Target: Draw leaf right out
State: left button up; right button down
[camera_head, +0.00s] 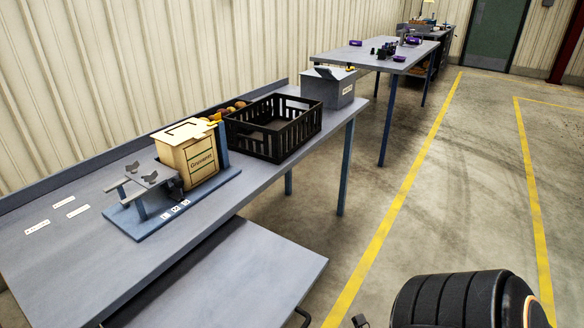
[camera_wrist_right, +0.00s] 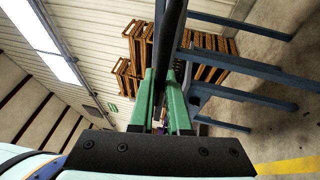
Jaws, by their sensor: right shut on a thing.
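The leaf (camera_head: 225,275) is a flat grey panel drawn out in front of the grey bench, lower than the bench top. A dark bar handle (camera_head: 304,318) shows at its front edge, cut off by the bottom of the head view. In the right wrist view my right gripper (camera_wrist_right: 161,78) has its green fingers shut on a dark bar (camera_wrist_right: 170,30), which looks like this handle. How far the leaf's near end reaches is hidden below the head view. My left gripper is not in view.
On the bench (camera_head: 90,260) stand a wooden box (camera_head: 200,160) on a blue board, a black crate (camera_head: 262,145) and a grey box (camera_head: 340,92). Another table (camera_head: 350,55) stands farther back. The floor (camera_head: 440,150) to the right is clear, with yellow lines.

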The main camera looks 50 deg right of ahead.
jog(key=c, duration=1)
grip_release()
jog(key=shift+s, duration=0.25)
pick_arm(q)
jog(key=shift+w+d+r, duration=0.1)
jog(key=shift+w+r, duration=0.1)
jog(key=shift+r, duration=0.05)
pick_arm(e)
jog(key=shift+o, duration=0.6)
jog(key=shift+d, duration=0.1)
pick_arm(q)
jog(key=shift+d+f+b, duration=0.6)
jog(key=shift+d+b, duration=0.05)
jog(key=shift+b, duration=0.35)
pick_arm(e)
jog(key=v, duration=1.2)
jog(key=shift+s, duration=0.15)
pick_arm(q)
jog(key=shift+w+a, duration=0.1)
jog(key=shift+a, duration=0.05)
pick_arm(e)
jog(key=shift+d+f, duration=0.1)
